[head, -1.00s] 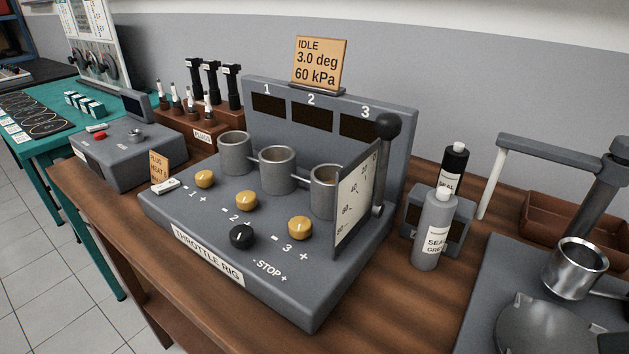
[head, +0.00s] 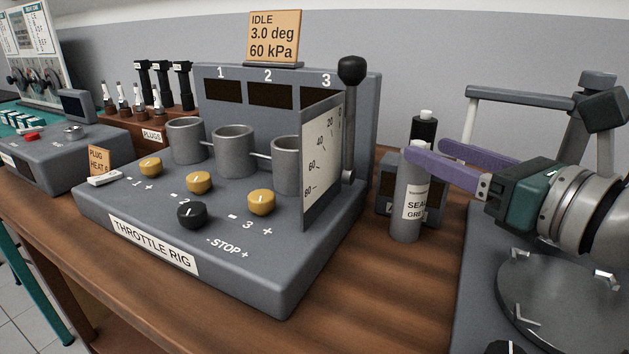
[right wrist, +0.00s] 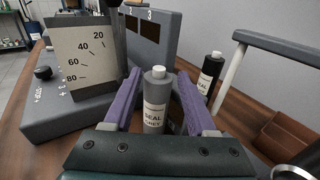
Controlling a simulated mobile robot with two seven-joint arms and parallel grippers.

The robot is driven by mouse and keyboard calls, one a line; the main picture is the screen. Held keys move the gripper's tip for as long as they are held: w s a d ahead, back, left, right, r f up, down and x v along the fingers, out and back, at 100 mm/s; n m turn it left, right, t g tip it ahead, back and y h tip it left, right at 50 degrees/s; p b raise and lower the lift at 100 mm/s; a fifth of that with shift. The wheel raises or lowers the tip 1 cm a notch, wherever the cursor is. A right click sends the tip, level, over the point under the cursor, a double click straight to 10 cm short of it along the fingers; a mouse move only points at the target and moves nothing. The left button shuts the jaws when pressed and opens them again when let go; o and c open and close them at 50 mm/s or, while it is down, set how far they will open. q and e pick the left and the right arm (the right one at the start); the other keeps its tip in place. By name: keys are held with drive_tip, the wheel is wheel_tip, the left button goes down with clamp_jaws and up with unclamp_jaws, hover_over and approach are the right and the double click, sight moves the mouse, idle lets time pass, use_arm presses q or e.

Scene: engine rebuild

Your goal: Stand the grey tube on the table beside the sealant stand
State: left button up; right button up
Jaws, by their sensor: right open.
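The grey tube (head: 406,205), with a pale cap and a white label, is upright at the front of the grey sealant stand (head: 386,196). Its base appears to be on the wooden table, and it hides part of the stand. My right gripper (head: 424,150) has its purple fingers open around the tube's upper part. In the right wrist view the tube (right wrist: 155,105) shows between the two fingers (right wrist: 158,76), with a gap visible on the right. A black tube (head: 424,130) stands behind, partly hidden. My left gripper is not in view.
The throttle rig (head: 260,250) with its upright dial plate and black-knobbed lever (head: 351,95) stands close on the left. A grey machine with a round plate (head: 560,300) is at the right. Bare table (head: 390,300) lies between them, in front of the tube.

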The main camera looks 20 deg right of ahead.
drive_tip(key=w, duration=0.6)
drive_tip(key=shift+w+a+f, duration=0.2)
drive_tip(key=shift+w+a, duration=0.2)
drive_tip(key=shift+a, duration=0.05)
drive_tip(key=shift+c, duration=0.3)
clamp_jaws()
